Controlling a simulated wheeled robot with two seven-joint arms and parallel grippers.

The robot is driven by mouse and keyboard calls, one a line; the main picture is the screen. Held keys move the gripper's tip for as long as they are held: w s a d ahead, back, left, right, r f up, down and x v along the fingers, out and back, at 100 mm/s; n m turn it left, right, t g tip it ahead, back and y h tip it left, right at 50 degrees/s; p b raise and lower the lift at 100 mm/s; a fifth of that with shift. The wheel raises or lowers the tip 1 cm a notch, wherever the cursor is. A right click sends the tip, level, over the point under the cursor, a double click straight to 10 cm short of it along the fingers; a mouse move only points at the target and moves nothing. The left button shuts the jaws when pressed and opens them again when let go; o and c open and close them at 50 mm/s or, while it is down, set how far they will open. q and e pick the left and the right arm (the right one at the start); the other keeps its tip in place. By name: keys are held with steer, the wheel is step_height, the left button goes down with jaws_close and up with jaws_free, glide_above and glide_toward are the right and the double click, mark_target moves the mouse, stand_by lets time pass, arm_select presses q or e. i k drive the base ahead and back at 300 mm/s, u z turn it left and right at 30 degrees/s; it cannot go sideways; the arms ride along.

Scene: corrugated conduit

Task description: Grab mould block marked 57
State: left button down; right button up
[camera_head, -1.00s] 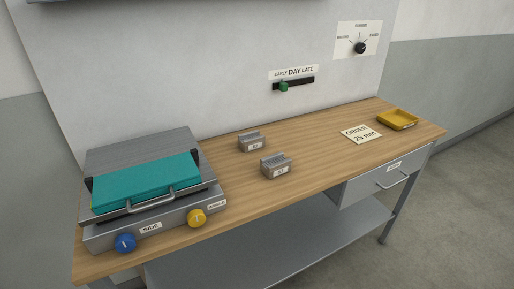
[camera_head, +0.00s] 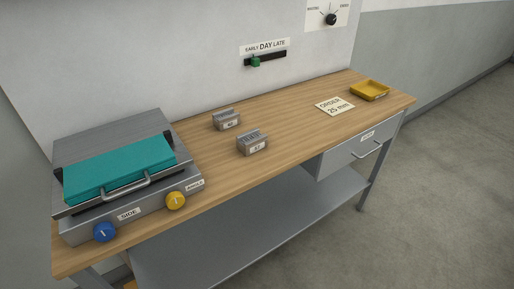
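Two grey metal mould blocks stand on the wooden bench, each with grooves on top and a small white label on its front. The nearer block (camera_head: 252,143) sits near the middle of the bench. The farther block (camera_head: 226,120) stands behind it and to its left, nearer the wall. The labels are too small and blurred to read surely, so I cannot tell which block is marked 57. Neither of my grippers is in view.
A machine (camera_head: 125,175) with a teal lid, blue knob and yellow knob fills the bench's left end. An order card (camera_head: 335,106) and yellow tray (camera_head: 370,90) lie at the right. A closed drawer (camera_head: 360,150) hangs below. The bench (camera_head: 290,117) is clear between blocks and card.

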mark_target(249, 142)
steer(key=z, duration=1.65)
steer(key=i, duration=1.35)
steer(key=u, duration=2.55)
